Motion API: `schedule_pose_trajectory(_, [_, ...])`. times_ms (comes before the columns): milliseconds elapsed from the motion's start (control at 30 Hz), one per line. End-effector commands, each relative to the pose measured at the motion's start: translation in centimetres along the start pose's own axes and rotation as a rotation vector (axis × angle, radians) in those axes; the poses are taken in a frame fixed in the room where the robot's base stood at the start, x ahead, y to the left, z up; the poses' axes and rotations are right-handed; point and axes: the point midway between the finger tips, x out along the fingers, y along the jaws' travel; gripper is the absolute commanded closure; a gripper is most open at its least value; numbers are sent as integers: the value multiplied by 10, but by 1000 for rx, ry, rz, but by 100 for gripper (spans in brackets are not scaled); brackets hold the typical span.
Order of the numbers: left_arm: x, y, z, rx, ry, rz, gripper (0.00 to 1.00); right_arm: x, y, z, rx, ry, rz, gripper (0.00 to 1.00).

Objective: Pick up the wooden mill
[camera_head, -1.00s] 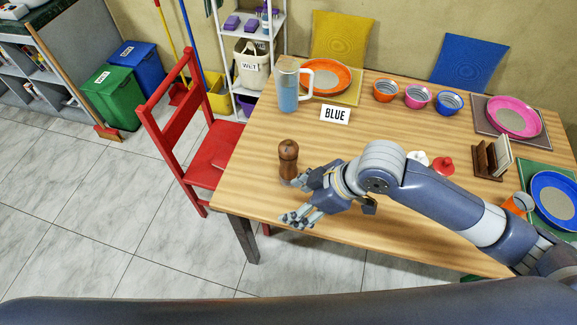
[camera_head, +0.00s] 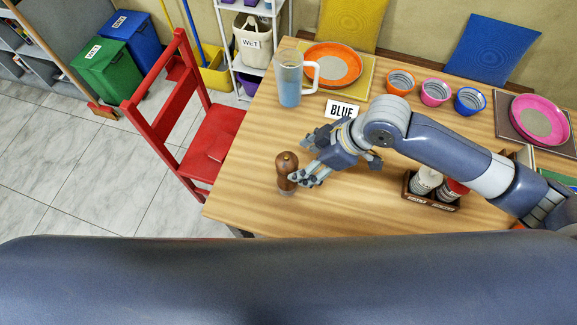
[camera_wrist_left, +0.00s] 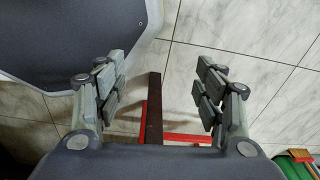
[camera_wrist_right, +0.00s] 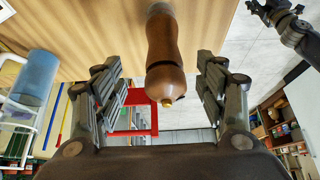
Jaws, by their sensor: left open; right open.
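The wooden mill (camera_head: 287,172) is brown with a round knob on top and stands upright near the left front edge of the table (camera_head: 340,205). My right gripper (camera_head: 302,160) is open right beside it, on its right side in the head view. In the right wrist view the mill (camera_wrist_right: 165,55) lies centred between the two spread fingers of the right gripper (camera_wrist_right: 166,85), with clear gaps on both sides. My left gripper (camera_wrist_left: 160,90) shows only in its own wrist view, open and empty above the floor.
A wooden caddy (camera_head: 432,203) with shakers is to the right, partly under my arm. A red chair (camera_head: 205,135) stands at the table's left side. Bowls and plates line the back.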

Motion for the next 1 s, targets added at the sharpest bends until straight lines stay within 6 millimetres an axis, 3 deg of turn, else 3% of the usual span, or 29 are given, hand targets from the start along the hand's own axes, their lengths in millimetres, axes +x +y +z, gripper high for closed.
schedule_pose_trajectory(200, [-5, 2, 24, 1, -37, 3, 36, 33, -1, -1, 2, 0, -2, 34])
schedule_pose_trajectory(333, [-6, 2, 31, 2, -46, 2, 36, 42, -1, -1, 0, 1, -1, 34])
schedule_pose_trajectory(700, [-18, -2, 4, 3, -7, -2, 36, 86, -1, -3, 0, 0, -1, 34])
schedule_pose_trajectory(1000, [-18, -1, 7, 3, -12, -1, 36, 93, -1, -2, -1, 0, 1, 34])
